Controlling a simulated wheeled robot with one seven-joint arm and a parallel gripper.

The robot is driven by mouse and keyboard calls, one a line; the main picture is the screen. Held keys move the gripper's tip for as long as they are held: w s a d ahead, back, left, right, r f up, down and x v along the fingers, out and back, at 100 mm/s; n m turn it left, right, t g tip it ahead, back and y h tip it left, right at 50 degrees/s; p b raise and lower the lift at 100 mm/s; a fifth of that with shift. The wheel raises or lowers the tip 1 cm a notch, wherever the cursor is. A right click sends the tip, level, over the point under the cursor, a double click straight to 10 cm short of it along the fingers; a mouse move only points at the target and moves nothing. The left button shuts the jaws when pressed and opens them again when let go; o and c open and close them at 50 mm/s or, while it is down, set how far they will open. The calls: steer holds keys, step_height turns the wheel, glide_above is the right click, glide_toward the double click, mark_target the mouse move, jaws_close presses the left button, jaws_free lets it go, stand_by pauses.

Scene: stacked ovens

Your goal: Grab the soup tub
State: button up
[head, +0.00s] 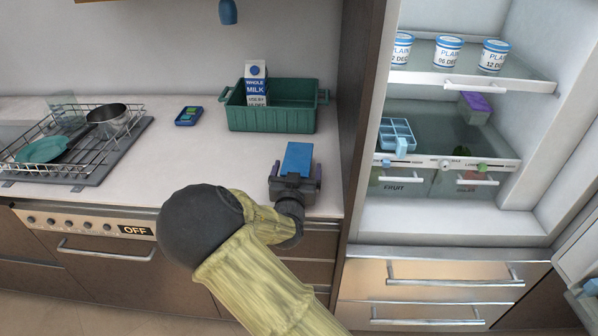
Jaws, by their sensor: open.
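No label readable here says soup, so I cannot tell for sure which thing is the soup tub. My gripper (296,174) is open over the front right of the counter, well left of the fridge. A blue-topped block (298,157) shows at my gripper; I cannot tell whether it is a tub between the jaws or part of the gripper.
The fridge (455,218) stands open, with several plain tubs (448,52) above and a blue tray (397,134) below. A green crate (272,118) with a milk carton (256,84) stands at the counter's back. A dish rack (75,150) is left.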

steer(key=c, duration=1.3)
steer(key=shift+a, duration=0.1)
steer(key=shift+w+r, duration=0.1)
